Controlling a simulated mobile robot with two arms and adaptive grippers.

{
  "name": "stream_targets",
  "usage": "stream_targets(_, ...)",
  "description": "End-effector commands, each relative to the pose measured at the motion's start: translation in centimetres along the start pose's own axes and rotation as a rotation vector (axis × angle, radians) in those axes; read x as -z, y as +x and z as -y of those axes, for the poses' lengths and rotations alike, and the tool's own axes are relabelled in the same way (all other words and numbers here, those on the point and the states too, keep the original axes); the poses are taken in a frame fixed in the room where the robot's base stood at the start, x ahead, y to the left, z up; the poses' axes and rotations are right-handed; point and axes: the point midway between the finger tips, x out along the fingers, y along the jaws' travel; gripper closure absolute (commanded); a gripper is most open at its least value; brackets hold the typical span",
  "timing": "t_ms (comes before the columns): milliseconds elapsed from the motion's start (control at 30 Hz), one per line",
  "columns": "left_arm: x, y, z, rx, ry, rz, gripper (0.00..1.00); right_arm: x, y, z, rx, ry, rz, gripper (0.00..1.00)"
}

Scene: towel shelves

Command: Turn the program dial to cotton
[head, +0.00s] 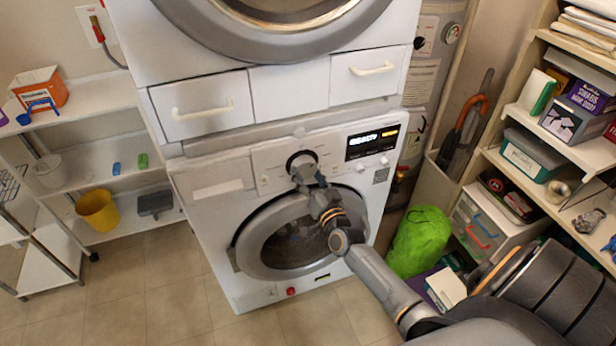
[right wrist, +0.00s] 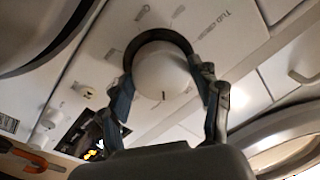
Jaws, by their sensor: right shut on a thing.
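The program dial (head: 301,157) is a white round knob with a dark ring on the front panel of the lower washing machine (head: 215,190). In the right wrist view the dial (right wrist: 160,72) fills the space between the two fingers of my right gripper (right wrist: 165,82), which is shut on it. A short dark mark on the knob points toward the bottom of that view. Small labels ring the dial, too blurred to read surely; I cannot tell which is cotton. In the head view my right gripper (head: 308,174) partly covers the dial. My left gripper is not in view.
A lit display (head: 372,141) is right of the dial. The round door (head: 285,240) is below it, behind my right arm. A dryer (head: 265,30) with drawers is stacked above. Shelves stand on both sides, and a green bag (head: 421,240) is on the floor at right.

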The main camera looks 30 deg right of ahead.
Motion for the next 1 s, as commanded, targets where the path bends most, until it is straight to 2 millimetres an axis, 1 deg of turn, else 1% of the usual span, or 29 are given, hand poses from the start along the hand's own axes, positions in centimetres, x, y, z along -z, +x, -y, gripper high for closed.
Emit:
stream_targets(200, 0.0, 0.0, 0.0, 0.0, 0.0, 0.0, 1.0, 0.1, 0.0, -0.1, -0.001, -0.001, -0.003, 0.68)
stream_targets(233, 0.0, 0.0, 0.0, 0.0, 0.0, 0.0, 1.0, 0.1, 0.0, -0.1, -0.001, -0.001, -0.003, 0.32)
stream_targets(300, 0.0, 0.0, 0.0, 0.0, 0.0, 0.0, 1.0, 0.1, 0.0, -0.1, -0.001, -0.001, -0.003, 0.18)
stream_targets(333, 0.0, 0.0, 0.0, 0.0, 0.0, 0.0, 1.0, 0.1, 0.0, -0.1, -0.001, -0.001, -0.003, 0.13)
stream_targets(633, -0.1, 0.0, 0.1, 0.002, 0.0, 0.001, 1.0, 0.0, 0.0, 0.0, 0.0, -0.002, -0.001, 0.13)
stream_targets(733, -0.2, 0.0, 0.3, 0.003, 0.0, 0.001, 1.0, 0.0, -0.4, -0.1, -0.001, -0.001, 0.0, 0.13)
stream_targets(867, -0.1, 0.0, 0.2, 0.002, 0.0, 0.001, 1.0, -0.1, -2.0, -0.1, -0.002, -0.001, 0.002, 0.13)
stream_targets(1000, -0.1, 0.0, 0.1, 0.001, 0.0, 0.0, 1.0, -0.2, -4.9, -0.1, -0.002, -0.001, 0.003, 0.13)
